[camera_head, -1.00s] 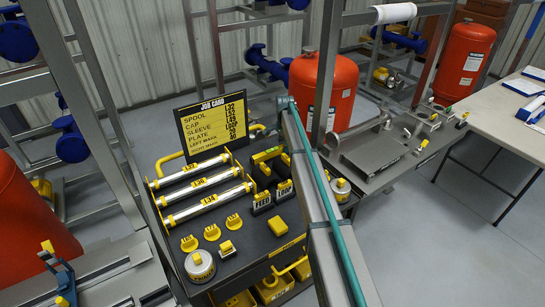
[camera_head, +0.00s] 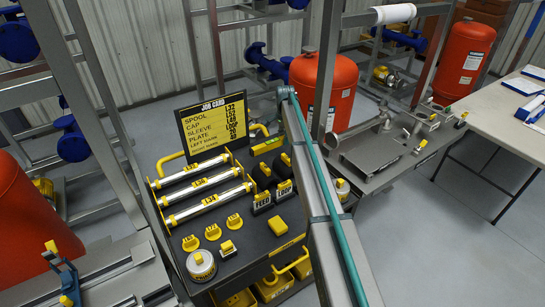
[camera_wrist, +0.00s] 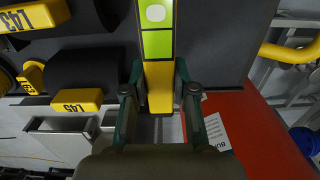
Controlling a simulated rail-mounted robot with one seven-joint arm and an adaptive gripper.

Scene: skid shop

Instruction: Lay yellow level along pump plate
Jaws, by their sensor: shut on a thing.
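The yellow level (camera_wrist: 158,44) stands between the fingers of my gripper (camera_wrist: 158,78) in the wrist view, its green and white part toward the top edge. My gripper is shut on its yellow end. In the head view the level (camera_head: 267,145) shows above the back right of the dark cart, left of my arm.
The dark cart (camera_head: 245,262) holds spools (camera_head: 205,184), caps (camera_head: 213,232), FEED and LOOP pieces and a job card (camera_head: 211,124). Black sleeves with yellow tags, one L45 (camera_wrist: 78,102), lie left of the level. A red tank (camera_head: 340,95) stands behind my arm.

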